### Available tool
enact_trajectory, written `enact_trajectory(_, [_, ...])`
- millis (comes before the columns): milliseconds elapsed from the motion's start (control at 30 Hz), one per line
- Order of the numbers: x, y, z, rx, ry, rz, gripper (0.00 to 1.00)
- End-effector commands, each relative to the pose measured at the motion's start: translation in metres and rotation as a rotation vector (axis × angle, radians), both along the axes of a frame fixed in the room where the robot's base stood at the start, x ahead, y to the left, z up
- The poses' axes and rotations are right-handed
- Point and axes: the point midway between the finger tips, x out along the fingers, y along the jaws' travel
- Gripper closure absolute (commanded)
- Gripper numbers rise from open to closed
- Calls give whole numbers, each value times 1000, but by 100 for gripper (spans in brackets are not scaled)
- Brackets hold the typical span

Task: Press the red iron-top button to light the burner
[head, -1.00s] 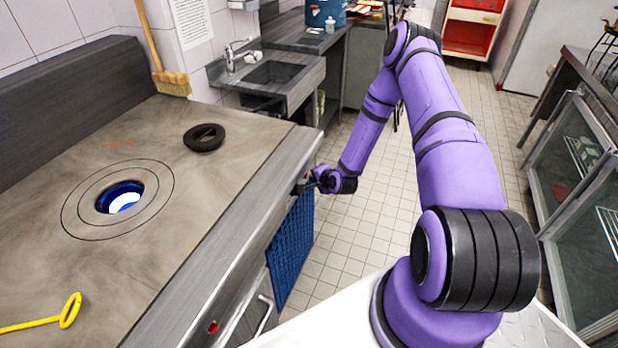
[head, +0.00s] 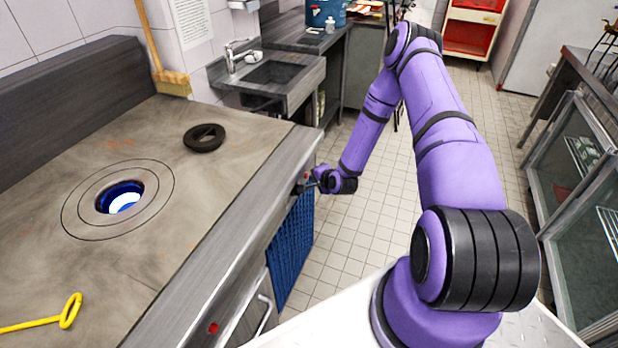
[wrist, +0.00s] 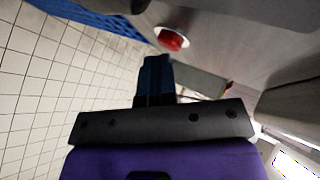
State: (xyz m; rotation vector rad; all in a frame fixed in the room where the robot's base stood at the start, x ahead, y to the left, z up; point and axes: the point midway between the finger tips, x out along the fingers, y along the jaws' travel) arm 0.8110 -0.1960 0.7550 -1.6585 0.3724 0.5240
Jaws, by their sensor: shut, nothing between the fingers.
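The iron top (head: 170,255) is a wide grey-brown cooktop at left, with an open ring hole whose burner (head: 122,203) shows blue and white inside. A red button (wrist: 172,39) in a pale round collar is on the front panel in the wrist view. It also shows as a small red spot beside the fingertips in the head view (head: 306,175). My gripper (head: 308,186) is shut and empty at the panel's far end. In the wrist view its fingertips (wrist: 157,60) are just short of the button, with a small gap apparent.
A second red spot (head: 213,328) is on the near front panel. A blue cloth (head: 291,245) hangs below my gripper. A black ring lid (head: 204,138) and a yellow hooked tool (head: 70,311) lie on the top. A sink (head: 272,75) stands beyond; tiled floor is clear.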

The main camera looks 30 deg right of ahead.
Motion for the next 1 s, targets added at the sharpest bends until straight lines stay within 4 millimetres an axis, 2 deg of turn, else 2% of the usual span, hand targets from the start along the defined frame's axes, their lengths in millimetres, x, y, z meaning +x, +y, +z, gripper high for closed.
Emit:
enact_trajectory(667, [-12, -9, 1, 2, -1, -1, 100])
enact_trajectory(1000, [-33, -25, 1, 2, -1, -1, 100])
